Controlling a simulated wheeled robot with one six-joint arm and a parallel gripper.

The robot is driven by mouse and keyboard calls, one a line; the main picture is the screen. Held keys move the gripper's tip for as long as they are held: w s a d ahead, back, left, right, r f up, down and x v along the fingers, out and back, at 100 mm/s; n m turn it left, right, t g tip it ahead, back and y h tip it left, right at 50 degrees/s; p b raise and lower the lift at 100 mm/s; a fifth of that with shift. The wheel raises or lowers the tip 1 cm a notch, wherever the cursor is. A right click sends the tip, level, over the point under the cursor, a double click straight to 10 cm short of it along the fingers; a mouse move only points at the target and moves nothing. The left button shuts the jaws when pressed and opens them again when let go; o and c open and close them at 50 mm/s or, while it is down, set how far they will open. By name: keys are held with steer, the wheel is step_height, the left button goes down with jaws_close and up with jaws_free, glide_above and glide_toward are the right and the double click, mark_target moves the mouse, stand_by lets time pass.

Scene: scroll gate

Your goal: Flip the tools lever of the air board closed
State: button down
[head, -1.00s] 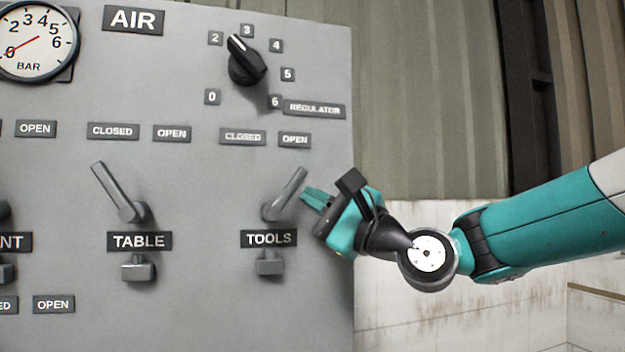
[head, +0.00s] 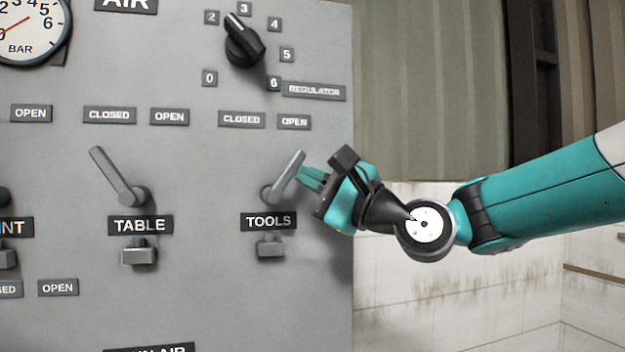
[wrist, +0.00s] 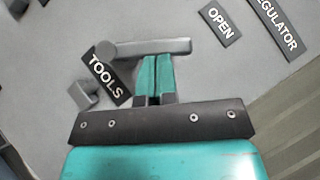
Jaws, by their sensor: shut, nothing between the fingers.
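The tools lever (head: 284,177) is a grey handle on the air board (head: 200,180), tilted up and to the right toward its OPEN label (head: 294,122). Its CLOSED label (head: 242,119) is up and to the left. The TOOLS plate (head: 268,222) is below its pivot. My gripper (head: 304,176) is just right of the lever's upper part, its teal fingers together. In the wrist view, the fingertips (wrist: 157,62) meet the side of the lever (wrist: 165,46); whether they touch cannot be told for sure.
The table lever (head: 118,175) tilts up-left toward CLOSED. The black regulator knob (head: 243,43) is above the tools labels. A grey block (head: 270,246) juts out below the TOOLS plate. The board's right edge is near my gripper, with open room beyond it.

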mark_target(296, 159)
steer(key=shift+r+n, duration=0.3)
steer(key=shift+n, duration=0.1)
steer(key=n+g+h+p, duration=0.1)
steer(key=a+r+n+g+h+p, duration=0.1)
steer(key=n+p, duration=0.1)
steer(key=a+r+n+g+h+p, duration=0.1)
steer(key=shift+s+a+r+n+p, duration=0.1)
steer(key=shift+s+r+n+p, duration=0.05)
steer(key=shift+s+n+p, duration=0.25)
steer(key=shift+s+a+r+b, duration=0.15)
steer(key=shift+s+a, duration=0.05)
steer(key=shift+a, duration=0.6)
steer(key=shift+s+a+r+b, duration=0.1)
steer(key=shift+s+a+b, duration=0.1)
steer(key=shift+a, duration=0.6)
steer(key=shift+a, duration=0.1)
steer(key=s+d+r+b, duration=0.2)
steer(key=s+d+r, duration=0.2)
steer(key=d, duration=0.7)
step_height(296, 159, up, 2)
steer(key=shift+s+r+b, duration=0.15)
steer(key=shift+r+b, duration=0.05)
steer(key=shift+b, duration=0.1)
